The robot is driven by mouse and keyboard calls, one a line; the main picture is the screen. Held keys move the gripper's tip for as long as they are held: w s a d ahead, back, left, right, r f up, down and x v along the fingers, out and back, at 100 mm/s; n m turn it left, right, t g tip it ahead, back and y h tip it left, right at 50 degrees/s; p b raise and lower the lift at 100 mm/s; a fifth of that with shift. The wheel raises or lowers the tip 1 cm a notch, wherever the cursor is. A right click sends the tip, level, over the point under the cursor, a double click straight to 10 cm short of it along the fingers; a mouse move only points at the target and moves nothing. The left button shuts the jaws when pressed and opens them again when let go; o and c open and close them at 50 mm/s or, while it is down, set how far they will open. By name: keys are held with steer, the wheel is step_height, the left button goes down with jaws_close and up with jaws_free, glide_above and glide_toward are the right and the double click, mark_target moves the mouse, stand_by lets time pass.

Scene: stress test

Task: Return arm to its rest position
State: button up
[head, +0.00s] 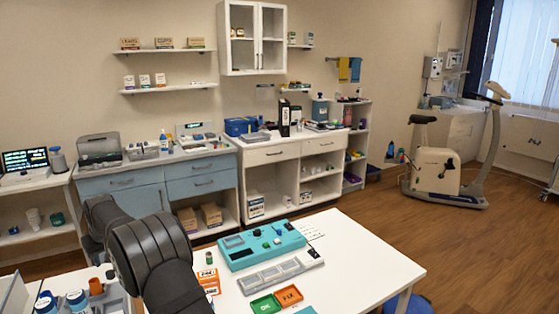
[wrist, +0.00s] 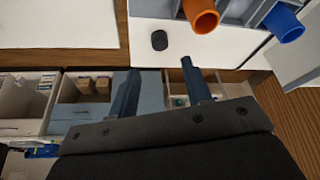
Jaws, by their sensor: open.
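My gripper (wrist: 158,68) shows in the wrist view with its two dark fingers spread apart and nothing between them. The fingertips reach close to the edge of a white table top, beside a small black round object (wrist: 159,40). In the head view, my dark arm (head: 150,250) rises over the left end of the white table (head: 385,262), and my gripper's fingers cannot be made out there.
An orange cup (wrist: 201,16) and a blue cup (wrist: 283,22) stand in a grey rack near the fingers. The white table holds a teal device (head: 262,246), a grey tray (head: 280,274), an orange-white box (head: 208,281), and green (head: 265,305) and orange (head: 288,296) trays. Cabinets line the wall.

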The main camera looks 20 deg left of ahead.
mark_target(109, 272)
steer(key=x, duration=0.7)
steer(key=shift+a+f, duration=0.2)
steer(key=shift+f, duration=0.05)
steer(key=shift+w+a, duration=0.1)
steer(key=shift+a, duration=0.05)
step_height(109, 272, up, 3)
steer(key=shift+r, duration=0.25)
steer(key=w+d+r, duration=0.6)
steer(key=d+r, duration=0.1)
steer(key=d, duration=0.3)
steer(key=w+d+f+n, duration=0.2)
steer(key=w+d+f, duration=0.6)
steer(key=w+d, duration=0.25)
steer(key=shift+g, duration=0.4)
steer(key=s+a+f, duration=0.1)
steer(key=a+f, duration=0.2)
steer(key=s+a+f, duration=0.2)
steer(key=a, duration=0.2)
steer(key=s+a+f, duration=0.1)
steer(key=a+f, duration=0.2)
steer(key=shift+s+a+f, duration=0.25)
steer(key=shift+f, duration=0.75)
steer(key=shift+o, duration=0.4)
